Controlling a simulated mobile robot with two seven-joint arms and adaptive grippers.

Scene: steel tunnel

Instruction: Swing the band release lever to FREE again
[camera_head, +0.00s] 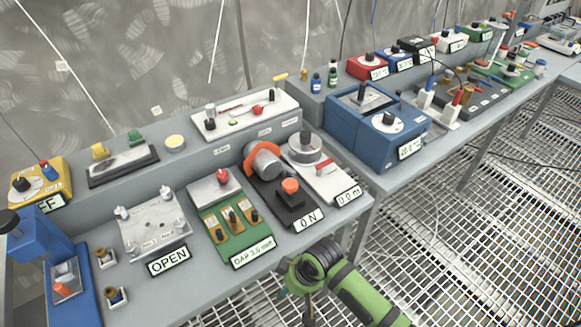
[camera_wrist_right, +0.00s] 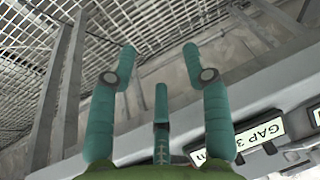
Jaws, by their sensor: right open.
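No lever marked FREE can be read, and I cannot tell which one is the band release lever. A white plate (camera_head: 270,122) on the raised shelf carries a thin red lever (camera_head: 232,109) and a red knob. A white unit (camera_head: 345,187) marked 0.0 m has a grey round drum (camera_head: 305,148) and a small red lever (camera_head: 325,165). My right gripper (camera_head: 306,290) is in front of the bench's front edge, apart from both units. In the right wrist view its teal fingers (camera_wrist_right: 160,70) are spread, with nothing between them. My left gripper is not in view.
A green GAP unit (camera_head: 238,240), a motor unit (camera_head: 264,163) marked ON with an orange band, and a plate (camera_head: 152,224) marked OPEN stand on the bench. A blue box (camera_head: 362,135) stands at right. Grated floor (camera_head: 460,245) is open in front.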

